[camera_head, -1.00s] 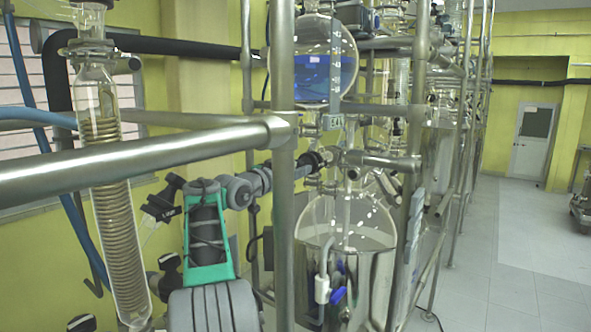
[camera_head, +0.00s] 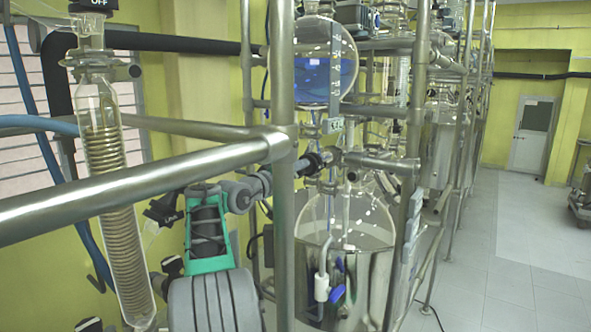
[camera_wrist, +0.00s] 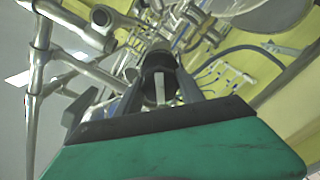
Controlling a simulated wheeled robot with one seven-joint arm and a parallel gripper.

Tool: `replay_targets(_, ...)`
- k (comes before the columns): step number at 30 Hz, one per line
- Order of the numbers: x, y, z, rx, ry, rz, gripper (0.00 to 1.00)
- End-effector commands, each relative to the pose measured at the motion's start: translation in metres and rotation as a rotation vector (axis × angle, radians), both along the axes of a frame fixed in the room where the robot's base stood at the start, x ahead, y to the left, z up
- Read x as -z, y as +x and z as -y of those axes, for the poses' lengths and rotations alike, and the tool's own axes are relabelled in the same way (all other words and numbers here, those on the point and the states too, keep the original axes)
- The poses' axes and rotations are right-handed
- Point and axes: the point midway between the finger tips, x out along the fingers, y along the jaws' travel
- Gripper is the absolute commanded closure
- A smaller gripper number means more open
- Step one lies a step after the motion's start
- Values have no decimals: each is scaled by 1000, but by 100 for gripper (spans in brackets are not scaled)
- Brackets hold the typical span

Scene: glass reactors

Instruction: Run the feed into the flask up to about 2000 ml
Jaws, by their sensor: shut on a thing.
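The round glass feed vessel (camera_head: 310,82), with blue liquid in its lower part and a pale scale strip (camera_head: 336,62), sits high on the frame. A thin glass line runs down from it to the large clear flask (camera_head: 372,226) below. The flask sits in a shiny metal bath (camera_head: 372,290), which hides its lower part; I see no blue in it. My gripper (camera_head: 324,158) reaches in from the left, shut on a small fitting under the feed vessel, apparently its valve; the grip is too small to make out. In the wrist view, my gripper (camera_wrist: 160,88) has its dark fingers close together around a pale piece.
A thick metal rail (camera_head: 140,183) crosses in front of my arm and joins an upright post (camera_head: 284,230) close to it. A glass coil condenser (camera_head: 118,215) stands at left with blue hoses (camera_head: 72,210).

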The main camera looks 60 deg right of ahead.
Motion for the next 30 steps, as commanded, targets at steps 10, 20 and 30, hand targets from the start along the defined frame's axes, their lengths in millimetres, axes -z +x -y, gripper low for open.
replay_targets(10, 0, 0, 0, -1, 49, -312, 96)
replay_targets(20, 0, 1, 0, -2, 83, -531, 96)
replay_targets(30, 0, 1, 0, -2, 97, -617, 96)
